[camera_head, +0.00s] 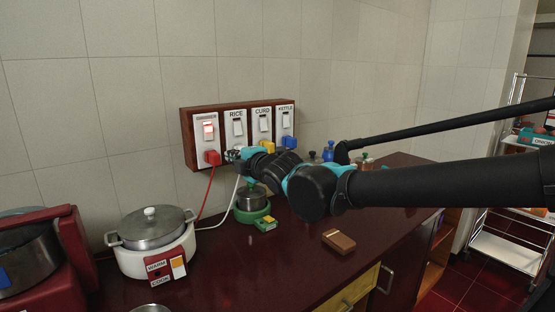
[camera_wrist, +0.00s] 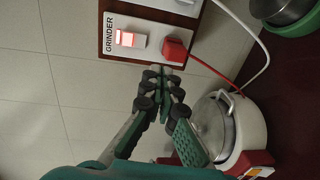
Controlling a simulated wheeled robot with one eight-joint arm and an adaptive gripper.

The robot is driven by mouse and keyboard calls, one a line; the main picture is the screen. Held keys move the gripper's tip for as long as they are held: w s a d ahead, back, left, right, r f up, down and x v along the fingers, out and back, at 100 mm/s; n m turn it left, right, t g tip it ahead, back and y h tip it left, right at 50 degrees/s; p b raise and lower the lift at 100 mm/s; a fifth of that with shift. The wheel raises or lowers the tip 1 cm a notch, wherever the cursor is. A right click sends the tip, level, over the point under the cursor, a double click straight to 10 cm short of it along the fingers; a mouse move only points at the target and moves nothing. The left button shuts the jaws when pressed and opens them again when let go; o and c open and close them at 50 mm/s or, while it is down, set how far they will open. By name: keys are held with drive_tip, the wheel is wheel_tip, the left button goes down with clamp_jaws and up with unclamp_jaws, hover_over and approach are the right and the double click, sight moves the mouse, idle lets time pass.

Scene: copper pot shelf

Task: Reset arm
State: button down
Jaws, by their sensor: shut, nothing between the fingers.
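My gripper (camera_head: 233,155) is at the end of my arm, which reaches in from the right in the head view. It is close in front of the wooden switch board (camera_head: 187,133), by the red plug (camera_head: 212,157) under the GRINDER switch (camera_head: 208,130). In the wrist view my gripper (camera_wrist: 164,84) has its fingers together and empty, just below the red plug (camera_wrist: 177,49). I cannot tell whether the fingertips touch the board. The GRINDER switch (camera_wrist: 131,39) glows red.
A white cooker (camera_head: 155,258) with a steel lid stands on the dark red counter (camera_head: 245,285). A green-based pot (camera_head: 251,203), a small brown box (camera_head: 339,241) and several bottles stand near my arm. Red and white cords hang from the board. A white rack (camera_head: 500,245) is at right.

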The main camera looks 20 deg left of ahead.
drive_tip(key=w+d+f+m+h, duration=0.25)
drive_tip(key=d+f+m, duration=0.3)
drive_tip(key=d, duration=0.45)
drive_tip(key=w+d+f+m+h, duration=0.2)
drive_tip(key=d+f+m+h, duration=0.2)
drive_tip(key=d+f, duration=0.4)
drive_tip(key=w+d+f+m+h, duration=0.3)
drive_tip(key=d+f+m, duration=0.15)
drive_tip(key=d, duration=0.65)
drive_tip(key=s+d+f+m+g+h, duration=0.1)
drive_tip(key=s+d+f+m, duration=0.2)
drive_tip(key=d+f, duration=0.3)
drive_tip(key=s+d+f+m+g+h, duration=0.1)
drive_tip(key=s+d+f+m+h, duration=0.2)
drive_tip(key=d, duration=0.4)
drive_tip(key=s+d+f+m+g, duration=0.4)
drive_tip(key=s+d+f+m, duration=0.4)
drive_tip(key=s, duration=0.4)
drive_tip(key=shift+s+d+f, duration=0.2)
drive_tip(key=shift+d+f, duration=0.45)
drive_tip(key=shift+f, duration=0.25)
drive_tip(key=shift+y, duration=0.25)
